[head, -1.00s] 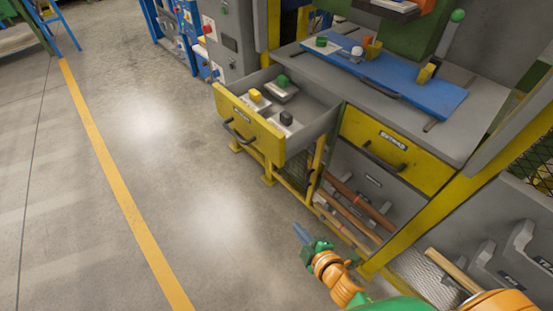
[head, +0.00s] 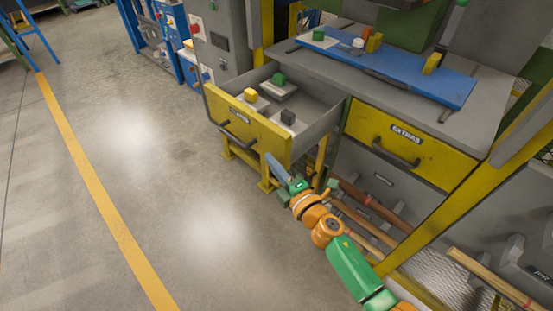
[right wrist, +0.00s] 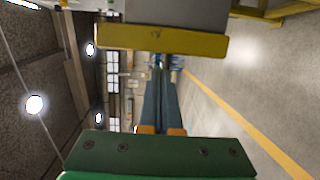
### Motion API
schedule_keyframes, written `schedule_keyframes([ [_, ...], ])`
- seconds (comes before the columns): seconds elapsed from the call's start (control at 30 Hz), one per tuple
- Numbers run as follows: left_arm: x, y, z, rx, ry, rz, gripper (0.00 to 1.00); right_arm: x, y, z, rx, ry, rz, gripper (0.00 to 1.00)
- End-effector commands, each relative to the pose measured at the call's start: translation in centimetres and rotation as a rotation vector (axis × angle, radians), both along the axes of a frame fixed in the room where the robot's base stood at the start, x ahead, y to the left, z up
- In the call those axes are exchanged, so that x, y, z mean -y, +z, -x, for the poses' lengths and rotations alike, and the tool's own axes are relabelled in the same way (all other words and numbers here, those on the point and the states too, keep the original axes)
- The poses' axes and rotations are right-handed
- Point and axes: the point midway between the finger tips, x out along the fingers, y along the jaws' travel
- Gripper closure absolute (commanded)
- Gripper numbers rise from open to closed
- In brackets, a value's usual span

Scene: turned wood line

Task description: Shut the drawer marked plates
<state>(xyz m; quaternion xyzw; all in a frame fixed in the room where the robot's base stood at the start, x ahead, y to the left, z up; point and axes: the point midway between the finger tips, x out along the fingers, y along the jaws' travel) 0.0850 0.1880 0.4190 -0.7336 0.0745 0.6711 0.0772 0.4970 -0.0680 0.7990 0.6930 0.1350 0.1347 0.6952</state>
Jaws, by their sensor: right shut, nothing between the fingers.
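The open drawer (head: 272,137) has a yellow front with a dark handle and a small label I cannot read clearly. It is pulled well out at the left of the bench, with plates bearing yellow, black and green knobs inside. My right gripper (head: 273,164) is shut and empty, its blue fingers close to the right end of the drawer front. In the right wrist view the fingertips (right wrist: 161,66) point at the yellow drawer front (right wrist: 160,40); I cannot tell whether they touch. My left gripper is out of view.
A closed yellow drawer (head: 400,140) marked EXTRAS is to the right. A blue board (head: 400,72) with coloured blocks lies on the bench top. Wooden bars (head: 365,207) lie below, near my right arm. The floor (head: 130,170) left of the drawer is clear.

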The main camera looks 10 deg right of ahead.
Motion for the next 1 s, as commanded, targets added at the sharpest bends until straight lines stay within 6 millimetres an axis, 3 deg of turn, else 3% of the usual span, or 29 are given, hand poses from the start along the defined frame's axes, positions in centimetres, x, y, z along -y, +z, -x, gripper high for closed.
schedule_keyframes([
  [0.67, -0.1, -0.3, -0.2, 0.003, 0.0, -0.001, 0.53, 1.9, -0.1, -1.3, 0.001, -0.001, -0.001, 1.0],
  [1.0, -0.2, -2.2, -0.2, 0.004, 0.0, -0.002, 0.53, 7.2, -0.3, -5.1, 0.002, -0.006, 0.002, 1.0],
])
